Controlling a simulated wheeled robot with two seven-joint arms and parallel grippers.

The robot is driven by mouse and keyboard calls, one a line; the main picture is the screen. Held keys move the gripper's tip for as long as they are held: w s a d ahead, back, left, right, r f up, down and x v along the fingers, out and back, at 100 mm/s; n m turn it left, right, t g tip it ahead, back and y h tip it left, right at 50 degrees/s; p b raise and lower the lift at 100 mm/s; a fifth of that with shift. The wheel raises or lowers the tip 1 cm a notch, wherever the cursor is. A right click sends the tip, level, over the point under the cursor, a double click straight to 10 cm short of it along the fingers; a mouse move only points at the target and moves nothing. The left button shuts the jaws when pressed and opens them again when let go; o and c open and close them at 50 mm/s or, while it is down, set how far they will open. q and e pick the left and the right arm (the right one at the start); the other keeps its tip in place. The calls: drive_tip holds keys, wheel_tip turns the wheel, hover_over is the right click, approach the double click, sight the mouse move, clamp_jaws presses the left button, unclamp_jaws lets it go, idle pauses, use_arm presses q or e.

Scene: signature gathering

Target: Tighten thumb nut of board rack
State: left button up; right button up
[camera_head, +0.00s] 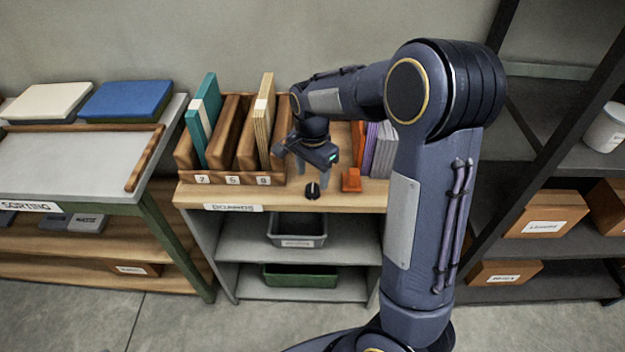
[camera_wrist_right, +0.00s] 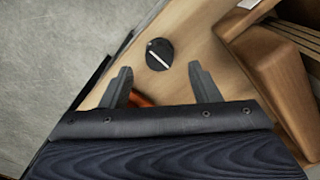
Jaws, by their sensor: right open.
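The board rack (camera_head: 262,180) is a wooden box with slots on top of the shelf unit, holding several upright boards; its corner also shows in the right wrist view (camera_wrist_right: 262,50). The thumb nut (camera_head: 313,191) is a small black round knob with a white line, on the wooden top right of the rack; it also shows in the right wrist view (camera_wrist_right: 159,54). My right gripper (camera_head: 311,178) points down just above the knob, open and empty. In the right wrist view the knob lies beyond and between the fingertips, apart from both. My left gripper is not in view.
An orange block (camera_head: 351,180) stands on the top just right of the knob. Purple and grey upright items (camera_head: 383,150) are partly behind my right arm. A sorting table (camera_head: 70,157) stands left, and a dark shelf with boxes (camera_head: 547,213) stands right.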

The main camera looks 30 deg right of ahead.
sight(313, 188)
drive_tip(key=shift+r, duration=2.05)
drive_tip(key=shift+s+r, duration=0.15)
drive_tip(key=shift+s, duration=0.05)
drive_tip(key=s+a+r+n+t+y+p, duration=0.1)
drive_tip(key=s+a+r+n+t, duration=0.1)
drive_tip(key=s+n, duration=0.2)
drive_tip(key=s+a+r+n+t+y, duration=0.1)
drive_tip(key=s+a+r+n, duration=0.1)
drive_tip(key=s, duration=0.9)
drive_tip(key=s+a+r+n+t+y+p, duration=0.1)
drive_tip(key=s+a+r+n+t, duration=0.1)
drive_tip(key=s+n, duration=0.4)
drive_tip(key=shift+s+a+r+n+t+y+p, duration=0.3)
drive_tip(key=shift+s+a+r+y+p, duration=0.1)
drive_tip(key=shift+s+a, duration=0.4)
drive_tip(key=shift+w+a, duration=0.1)
drive_tip(key=shift+w, duration=0.05)
